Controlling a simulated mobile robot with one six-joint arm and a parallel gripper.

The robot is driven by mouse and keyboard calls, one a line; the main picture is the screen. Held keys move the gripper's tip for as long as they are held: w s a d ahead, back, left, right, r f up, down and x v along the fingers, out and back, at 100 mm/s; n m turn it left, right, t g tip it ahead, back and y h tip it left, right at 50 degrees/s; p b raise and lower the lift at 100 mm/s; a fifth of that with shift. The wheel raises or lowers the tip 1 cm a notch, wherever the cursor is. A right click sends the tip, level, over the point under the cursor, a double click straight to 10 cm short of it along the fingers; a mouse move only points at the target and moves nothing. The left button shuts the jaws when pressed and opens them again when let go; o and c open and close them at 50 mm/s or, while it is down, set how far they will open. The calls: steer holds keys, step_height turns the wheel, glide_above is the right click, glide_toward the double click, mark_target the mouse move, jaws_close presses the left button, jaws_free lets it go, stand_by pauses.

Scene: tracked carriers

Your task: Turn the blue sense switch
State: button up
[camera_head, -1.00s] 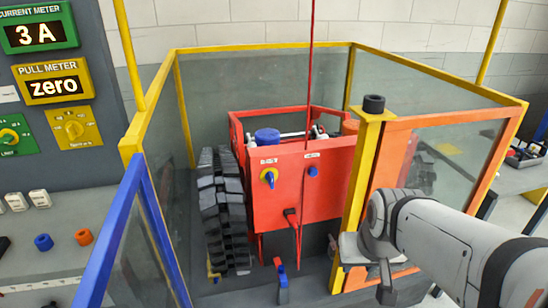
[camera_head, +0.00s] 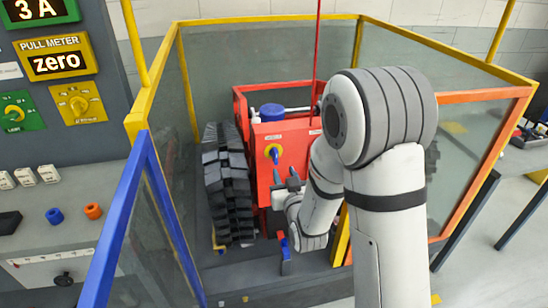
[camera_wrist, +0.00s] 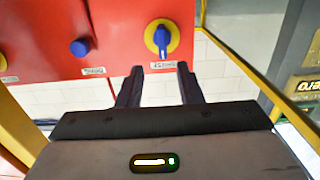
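A switch with a blue handle on a yellow disc (camera_head: 274,153) is on the front of the red carrier (camera_head: 292,150). The wrist view shows this switch (camera_wrist: 161,37) just beyond my fingertips, its handle roughly upright in that view. A plain round blue knob (camera_wrist: 79,47) sits to its left there and is hidden behind my arm in the head view. The labels are too small to read surely. My gripper (camera_wrist: 157,68) is open and empty, its fingers apart and not visibly touching the switch. In the head view my gripper (camera_head: 286,181) is just below the switch.
Yellow posts, a blue rail (camera_head: 117,220) and clear panels enclose the carrier. A black track (camera_head: 228,185) stands at its left. A blue-topped lever (camera_head: 285,253) is low in front. A grey panel (camera_head: 55,120) with meters and knobs is at the left.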

mark_target(277, 157)
steer(key=p+x, duration=0.2)
steer(key=x, duration=0.5)
steer(key=shift+w+a+r, duration=0.15)
steer(key=shift+w+a, duration=0.15)
steer(key=shift+c, duration=0.3)
jaws_close()
